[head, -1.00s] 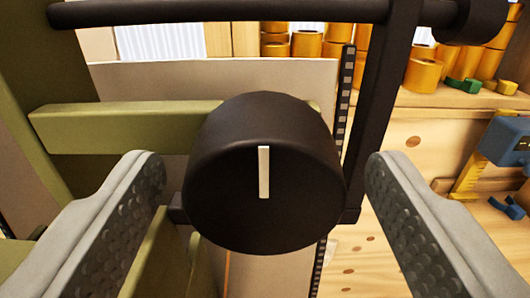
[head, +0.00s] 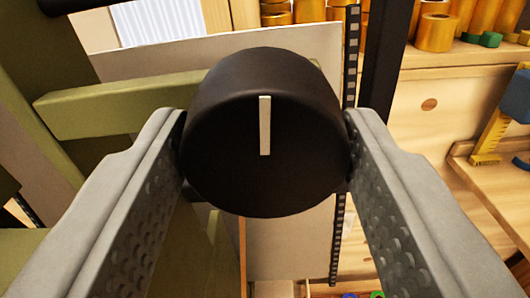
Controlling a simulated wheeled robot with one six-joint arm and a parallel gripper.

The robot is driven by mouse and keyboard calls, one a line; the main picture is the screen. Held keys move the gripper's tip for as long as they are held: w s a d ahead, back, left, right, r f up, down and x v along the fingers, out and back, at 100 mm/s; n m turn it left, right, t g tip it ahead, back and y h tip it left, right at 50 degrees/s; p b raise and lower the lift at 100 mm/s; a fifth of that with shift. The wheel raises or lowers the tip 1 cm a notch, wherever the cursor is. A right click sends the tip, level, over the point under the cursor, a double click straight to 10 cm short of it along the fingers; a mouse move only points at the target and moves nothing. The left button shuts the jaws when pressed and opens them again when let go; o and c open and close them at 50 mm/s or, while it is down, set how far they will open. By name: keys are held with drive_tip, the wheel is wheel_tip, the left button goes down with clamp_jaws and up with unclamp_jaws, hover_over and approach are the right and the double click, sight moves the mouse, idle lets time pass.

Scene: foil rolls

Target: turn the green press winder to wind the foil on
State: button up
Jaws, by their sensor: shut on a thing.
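The winder (head: 225,155) is a round black knob with a white upright mark on its face, in the middle of the head view. It sits in front of the green press frame (head: 140,105). My gripper (head: 266,135) is shut on the winder, with one grey finger against its left side and one against its right. The white mark points straight up. A pale sheet with a dark perforated strip along its right edge (head: 350,60) stands behind the winder; I cannot tell whether it is the foil.
A dark upright post (head: 385,70) stands right of the winder. Several orange rolls (head: 435,32) sit on a wooden shelf at the upper right. A blue tool with a yellow part (head: 492,130) is at the right edge.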

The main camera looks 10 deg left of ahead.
drive_tip(key=m, duration=0.9)
drive_tip(key=shift+m, duration=0.3)
drive_tip(key=m, duration=0.4)
drive_tip(key=shift+m, duration=0.3)
drive_tip(key=m, duration=0.4)
drive_tip(key=shift+f+m, duration=0.1)
drive_tip(key=shift+m, duration=0.2)
drive_tip(key=o, duration=1)
drive_tip(key=shift+d, duration=0.1)
drive_tip(key=shift+c, duration=0.2)
drive_tip(key=shift+s, duration=0.15)
